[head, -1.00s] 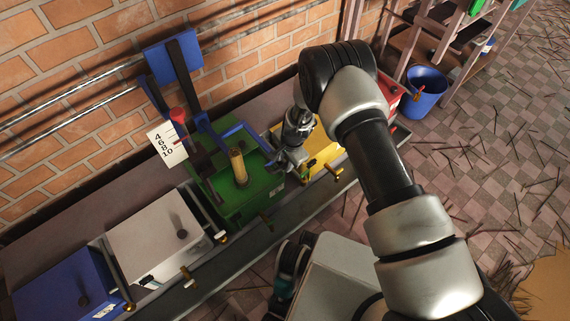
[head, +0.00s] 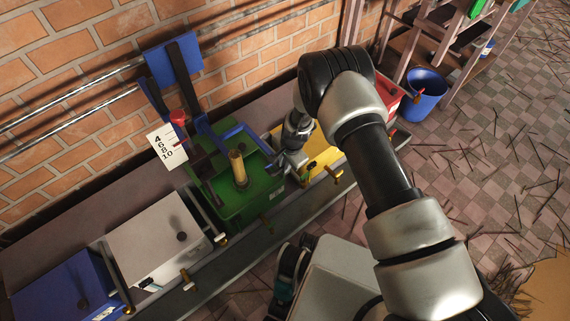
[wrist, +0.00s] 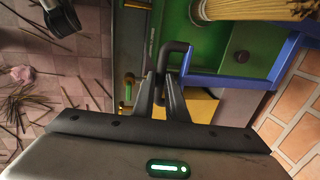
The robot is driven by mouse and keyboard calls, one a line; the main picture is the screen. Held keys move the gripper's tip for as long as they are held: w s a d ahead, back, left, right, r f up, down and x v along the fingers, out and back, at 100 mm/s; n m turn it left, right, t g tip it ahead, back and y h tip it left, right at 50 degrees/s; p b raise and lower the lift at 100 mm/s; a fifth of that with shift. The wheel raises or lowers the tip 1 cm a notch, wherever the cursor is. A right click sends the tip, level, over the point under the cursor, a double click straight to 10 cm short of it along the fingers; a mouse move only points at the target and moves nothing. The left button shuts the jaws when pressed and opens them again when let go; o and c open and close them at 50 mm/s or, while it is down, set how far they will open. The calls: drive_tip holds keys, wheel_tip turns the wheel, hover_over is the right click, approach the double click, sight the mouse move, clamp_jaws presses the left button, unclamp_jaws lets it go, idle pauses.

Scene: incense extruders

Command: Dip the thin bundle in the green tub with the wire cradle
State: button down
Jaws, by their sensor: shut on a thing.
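The green tub (head: 222,205) stands in the middle of the row, with a tan stick bundle (head: 238,168) upright in it. In the wrist view the bundle (wrist: 255,9) shows at the top, over the green tub (wrist: 206,42). A blue cradle frame (head: 236,131) reaches over the tub; in the wrist view it (wrist: 225,80) runs beside the bundle and ends in a black handle. My gripper (head: 290,163) is at the tub's right side. In the wrist view my gripper (wrist: 164,88) is shut on the black handle. The bundle's lower end is hidden.
A white tub (head: 158,235) and a blue tub (head: 66,290) stand to the left, a yellow tub (head: 318,148) to the right. A number card (head: 166,146) stands behind the green tub. Brass taps line the front edge. A blue bucket (head: 426,92) is on the floor.

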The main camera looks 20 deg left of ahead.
wheel_tip(320, 180, up, 17)
drive_tip(key=p, duration=0.7)
drive_tip(key=shift+f+p, duration=0.2)
drive_tip(key=shift+p, duration=0.15)
drive_tip(key=c, duration=1.8)
unclamp_jaws()
drive_tip(key=shift+o, duration=0.2)
drive_tip(key=s+d+r+p, duration=0.1)
drive_tip(key=d+r+p, duration=0.2)
drive_tip(key=r, duration=1.4)
drive_tip(key=shift+s, duration=0.3)
